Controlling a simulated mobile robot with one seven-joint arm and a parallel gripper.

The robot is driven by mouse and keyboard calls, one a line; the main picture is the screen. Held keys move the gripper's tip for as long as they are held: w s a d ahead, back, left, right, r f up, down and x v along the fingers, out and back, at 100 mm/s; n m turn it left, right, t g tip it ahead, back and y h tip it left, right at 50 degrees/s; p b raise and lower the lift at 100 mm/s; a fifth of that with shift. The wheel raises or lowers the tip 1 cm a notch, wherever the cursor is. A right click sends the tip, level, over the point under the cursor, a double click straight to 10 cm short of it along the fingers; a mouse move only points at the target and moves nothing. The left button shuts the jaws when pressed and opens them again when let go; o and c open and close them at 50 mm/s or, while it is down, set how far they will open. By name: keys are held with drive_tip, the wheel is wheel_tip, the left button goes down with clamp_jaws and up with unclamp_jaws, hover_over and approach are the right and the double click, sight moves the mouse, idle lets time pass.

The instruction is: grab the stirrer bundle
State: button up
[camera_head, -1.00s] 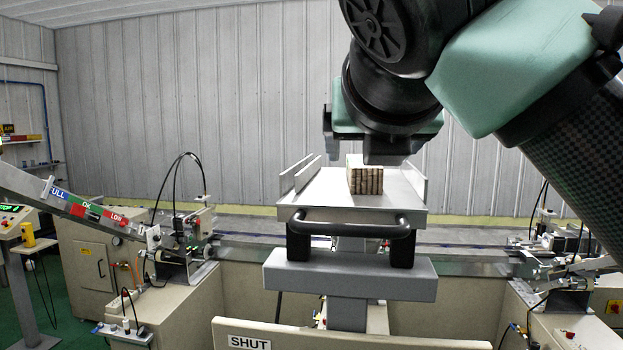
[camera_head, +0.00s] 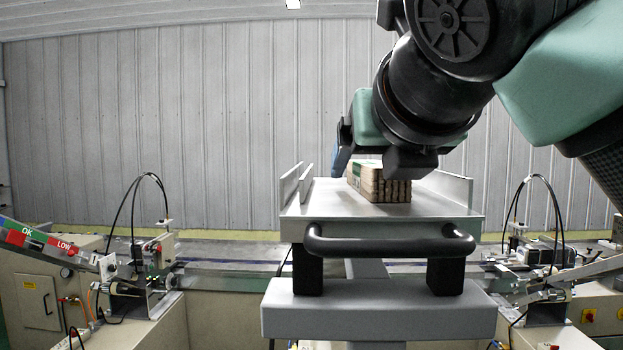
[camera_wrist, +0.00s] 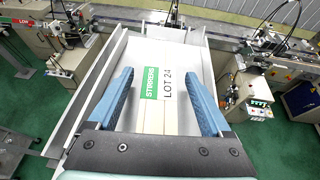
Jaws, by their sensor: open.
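The stirrer bundle (camera_head: 383,188) is a pale wooden block of stacked sticks lying on the metal tray (camera_head: 320,206). In the wrist view, the bundle (camera_wrist: 156,118) has a green STIRRERS label and LOT 24 lettering on top. My gripper (camera_wrist: 158,78) is open, with one blue finger on each side of the bundle in this view and a gap on both sides. In the head view, my gripper (camera_head: 373,163) is at the bundle's top; its body hides part of the bundle. How far down the fingers reach is unclear.
The tray has raised side walls (camera_head: 305,184) left and right and a black handle (camera_head: 390,243) in front. Machines with cables stand at the left (camera_head: 145,265) and right (camera_head: 540,265). A conveyor runs behind the tray.

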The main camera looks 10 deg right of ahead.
drive_tip(key=shift+s+d+r, duration=0.1)
drive_tip(key=shift+s+r, duration=0.05)
drive_tip(key=shift+s, duration=0.2)
drive_tip(key=shift+c, duration=2.3)
drive_tip(key=shift+w+a+f, duration=0.2)
drive_tip(key=shift+w, duration=0.25)
drive_tip(key=c, duration=0.5)
drive_tip(key=shift+s, duration=0.1)
clamp_jaws()
drive_tip(key=shift+s+d, duration=0.1)
drive_tip(key=shift+r, duration=0.1)
